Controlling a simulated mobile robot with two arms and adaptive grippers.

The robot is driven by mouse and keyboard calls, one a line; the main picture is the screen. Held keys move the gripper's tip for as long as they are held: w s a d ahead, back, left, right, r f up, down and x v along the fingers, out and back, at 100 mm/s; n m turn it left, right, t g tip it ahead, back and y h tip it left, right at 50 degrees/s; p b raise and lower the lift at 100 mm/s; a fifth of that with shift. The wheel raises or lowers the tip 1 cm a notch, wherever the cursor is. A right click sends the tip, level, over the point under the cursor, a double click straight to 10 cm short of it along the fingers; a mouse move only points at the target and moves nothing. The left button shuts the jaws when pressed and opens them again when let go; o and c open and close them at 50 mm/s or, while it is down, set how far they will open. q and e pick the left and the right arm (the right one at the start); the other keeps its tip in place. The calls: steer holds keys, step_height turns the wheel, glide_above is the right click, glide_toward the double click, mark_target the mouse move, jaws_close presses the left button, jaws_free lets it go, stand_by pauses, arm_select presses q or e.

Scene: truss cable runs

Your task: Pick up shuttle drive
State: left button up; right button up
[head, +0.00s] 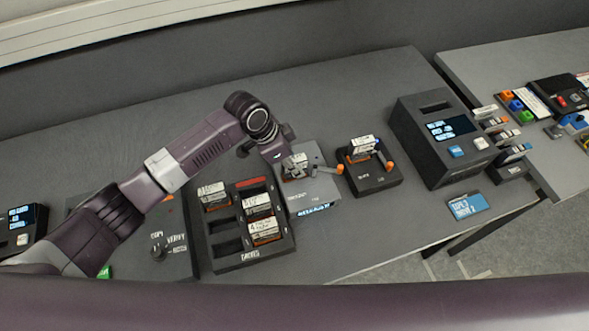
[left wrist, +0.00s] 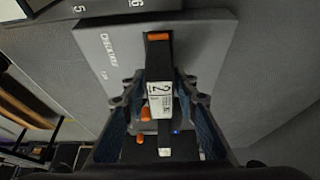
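A dark drive (left wrist: 158,58) with an orange end and a white label marked 2 sits on the grey checkout box (left wrist: 112,62) in the left wrist view. I take it as the shuttle drive; its name cannot be read. My left gripper (left wrist: 161,101) is open, one finger on each side of the drive, with gaps showing. In the head view my left gripper (head: 288,160) is at the checkout box (head: 322,190), and the drive (head: 297,168) is partly hidden by it. My right gripper is not in view.
A black tray (head: 242,258) with several labelled drives stands left of the checkout box. Right of it are a black dock (head: 374,182) holding another drive and a black station with a screen (head: 440,130). A blue card (head: 468,206) lies near the front edge.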

arm_select(q)
jaws_close()
steer(key=shift+r, duration=0.2)
